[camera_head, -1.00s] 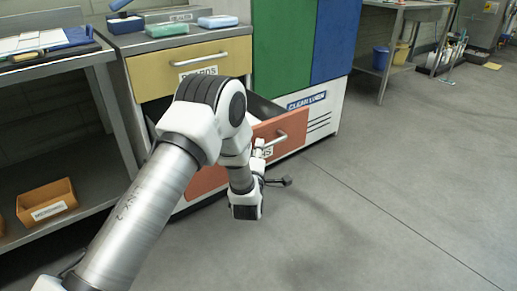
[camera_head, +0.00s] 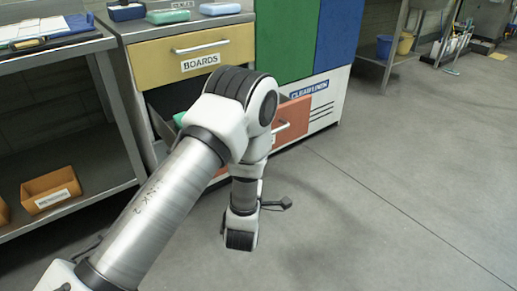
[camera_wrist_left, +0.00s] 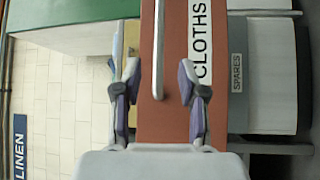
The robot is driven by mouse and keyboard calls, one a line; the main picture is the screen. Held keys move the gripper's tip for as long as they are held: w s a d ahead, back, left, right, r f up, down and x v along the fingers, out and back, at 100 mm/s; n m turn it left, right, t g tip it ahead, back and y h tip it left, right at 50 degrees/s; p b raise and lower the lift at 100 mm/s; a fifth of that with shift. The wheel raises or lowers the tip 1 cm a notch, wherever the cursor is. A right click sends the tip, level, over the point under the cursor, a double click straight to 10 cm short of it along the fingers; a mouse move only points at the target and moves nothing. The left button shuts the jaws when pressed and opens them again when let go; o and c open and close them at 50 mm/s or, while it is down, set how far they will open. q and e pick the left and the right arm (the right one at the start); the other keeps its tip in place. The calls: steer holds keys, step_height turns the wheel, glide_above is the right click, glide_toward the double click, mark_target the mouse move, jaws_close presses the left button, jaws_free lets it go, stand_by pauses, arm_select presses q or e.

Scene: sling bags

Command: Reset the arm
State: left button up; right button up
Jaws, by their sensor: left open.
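The orange drawer (camera_head: 292,116) labelled CLOTHS stands pulled out from the cabinet, with its bar handle (camera_head: 280,127) on the front; my arm covers much of it. In the left wrist view the drawer front (camera_wrist_left: 165,125) and its handle (camera_wrist_left: 158,50) appear between the fingers. My left gripper (camera_wrist_left: 159,85) is open, with nothing between its pads; contact with the handle is not visible. In the head view my left arm bends down in front of the drawer and the fingers are hidden. My right gripper is not in view.
Above is a shut yellow drawer (camera_head: 165,65) labelled BOARDS. A green item (camera_head: 179,118) shows inside the open drawer. Left stands a metal table (camera_head: 70,55) with an orange bin (camera_head: 50,192) on its lower shelf. Green and blue cabinet doors stand behind. Floor (camera_head: 400,190) at right is clear.

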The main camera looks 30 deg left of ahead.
arm_select(q)
steer(key=shift+s+d+f, duration=0.1)
steer(key=shift+s+d, duration=0.1)
steer(key=shift+s, duration=0.35)
steer(key=s+d+f+m+g+h, duration=0.1)
steer(key=s+f+m+g+h, duration=0.2)
steer(key=s+f, duration=0.6)
steer(key=s+d+f+m+g+h, duration=0.15)
steer(key=s+f+m+g, duration=0.35)
steer(key=f, duration=0.7)
steer(key=s+d+f+m+g+h, duration=0.25)
steer(key=s+m+g, duration=0.3)
steer(key=s, duration=0.35)
steer(key=s+d+f+m+g+h, duration=0.1)
steer(key=s+d+f+m+g, duration=0.1)
steer(key=s+f+m+g, duration=0.45)
step_height(320, 180, up, 36)
steer(key=s+t+p, duration=0.1)
steer(key=p, duration=3.2)
steer(key=shift+s+a+t+y, duration=0.15)
steer(key=shift+s+t+y, duration=0.15)
steer(key=shift+s+t, duration=0.1)
